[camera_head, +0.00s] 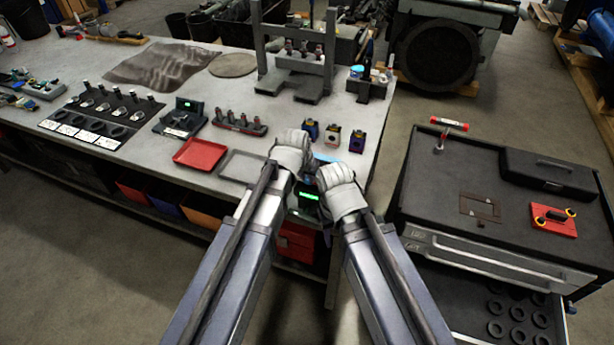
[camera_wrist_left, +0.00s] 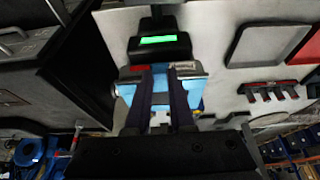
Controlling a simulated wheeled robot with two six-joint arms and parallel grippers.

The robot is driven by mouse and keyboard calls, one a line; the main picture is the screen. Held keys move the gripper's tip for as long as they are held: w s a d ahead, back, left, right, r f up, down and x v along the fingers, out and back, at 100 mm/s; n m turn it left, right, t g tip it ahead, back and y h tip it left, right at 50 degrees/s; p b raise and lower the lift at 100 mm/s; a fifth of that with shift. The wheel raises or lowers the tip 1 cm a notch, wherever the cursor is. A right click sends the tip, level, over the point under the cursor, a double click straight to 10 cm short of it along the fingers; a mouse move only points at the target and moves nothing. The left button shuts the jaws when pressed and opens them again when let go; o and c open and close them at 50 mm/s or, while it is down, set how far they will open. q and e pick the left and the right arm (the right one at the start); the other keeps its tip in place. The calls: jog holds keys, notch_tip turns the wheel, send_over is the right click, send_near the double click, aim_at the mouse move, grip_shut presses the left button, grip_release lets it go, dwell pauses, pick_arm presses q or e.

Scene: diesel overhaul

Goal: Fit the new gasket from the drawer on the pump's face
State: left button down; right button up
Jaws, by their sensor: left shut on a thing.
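My left gripper (camera_head: 299,142) is over the bench's front edge. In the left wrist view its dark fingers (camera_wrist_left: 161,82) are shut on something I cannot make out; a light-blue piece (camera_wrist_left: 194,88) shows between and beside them. A black device with a lit green display (camera_wrist_left: 158,40) lies just beyond the fingertips. My right gripper (camera_head: 326,172) is close beside the left one; its fingers are hidden. The open drawer (camera_head: 470,294) of the cart holds several black rings (camera_head: 517,313). I cannot identify the new gasket or the pump's face.
The cart (camera_head: 450,180) carries a brown rectangular plate (camera_head: 480,207), a black case (camera_head: 550,172) and a red block (camera_head: 554,221). The bench has a red tray (camera_head: 200,153), a grey tray (camera_head: 242,166), small boxes (camera_head: 333,134) and a press frame (camera_head: 296,65). Floor shows between bench and cart.

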pick_arm(q)
jog(key=c, duration=0.7)
grip_release()
jog(key=shift+r, duration=0.1)
jog(key=d+p+v, duration=0.1)
jog(key=p+v, duration=0.6)
jog(key=shift+a+r, duration=0.3)
jog(key=shift+a, duration=0.25)
